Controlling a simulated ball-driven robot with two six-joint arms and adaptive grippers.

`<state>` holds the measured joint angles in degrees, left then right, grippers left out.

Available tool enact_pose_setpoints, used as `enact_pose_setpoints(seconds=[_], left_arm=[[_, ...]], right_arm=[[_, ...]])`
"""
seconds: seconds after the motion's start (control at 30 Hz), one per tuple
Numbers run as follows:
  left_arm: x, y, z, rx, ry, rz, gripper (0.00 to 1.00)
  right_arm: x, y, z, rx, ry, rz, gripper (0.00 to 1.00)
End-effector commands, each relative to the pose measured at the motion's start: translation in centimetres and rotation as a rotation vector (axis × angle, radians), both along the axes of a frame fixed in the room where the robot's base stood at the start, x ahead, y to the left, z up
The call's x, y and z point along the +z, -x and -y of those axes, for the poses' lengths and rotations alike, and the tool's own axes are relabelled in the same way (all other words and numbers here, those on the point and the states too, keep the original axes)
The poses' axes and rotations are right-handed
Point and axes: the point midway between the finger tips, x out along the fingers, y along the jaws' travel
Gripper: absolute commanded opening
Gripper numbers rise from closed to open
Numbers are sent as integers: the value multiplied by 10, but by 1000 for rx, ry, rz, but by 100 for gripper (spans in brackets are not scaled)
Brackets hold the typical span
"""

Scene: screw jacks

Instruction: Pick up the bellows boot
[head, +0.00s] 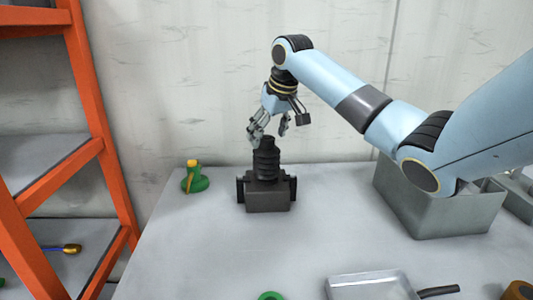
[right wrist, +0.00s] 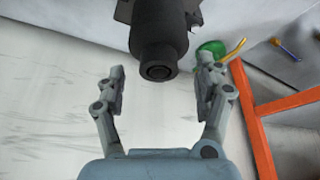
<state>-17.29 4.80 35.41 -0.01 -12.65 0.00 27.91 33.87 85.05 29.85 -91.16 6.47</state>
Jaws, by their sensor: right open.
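My left gripper is not in view.
A green jack (head: 195,181) with a yellow top stands left of the stand. A grey bin (head: 435,215) is at the right, below my right arm. A shallow tray (head: 370,280) and a green ring (head: 270,296) are at the front. An orange shelf rack (head: 95,130) stands left.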

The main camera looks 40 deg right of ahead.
Motion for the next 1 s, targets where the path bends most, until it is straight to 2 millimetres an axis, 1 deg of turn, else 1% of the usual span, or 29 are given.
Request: enact_pose_setpoints(seconds=[0.03, 0.1, 0.2, 0.3, 0.47, 0.57, 0.9, 0.97, 1.0], left_arm=[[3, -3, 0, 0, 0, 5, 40], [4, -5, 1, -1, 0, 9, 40], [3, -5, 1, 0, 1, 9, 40], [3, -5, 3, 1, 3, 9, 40], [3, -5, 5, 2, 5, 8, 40], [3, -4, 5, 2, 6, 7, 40], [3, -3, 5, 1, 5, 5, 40], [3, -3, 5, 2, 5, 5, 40], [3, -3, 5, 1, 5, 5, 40]], right_arm=[[-8, -1, 1, -1, -3, -3, 70], [-18, -5, 2, -1, -3, -2, 70], [-29, -9, 3, -1, -2, -2, 70], [-32, -10, 3, -1, -1, 0, 70], [-32, -10, 4, 0, 0, 1, 70], [-32, -10, 4, 0, 0, 0, 58], [-31, -10, 4, 0, 0, 0, 14], [-31, -10, 4, 0, 0, 0, 7], [-31, -10, 4, 0, 0, 1, 7]])
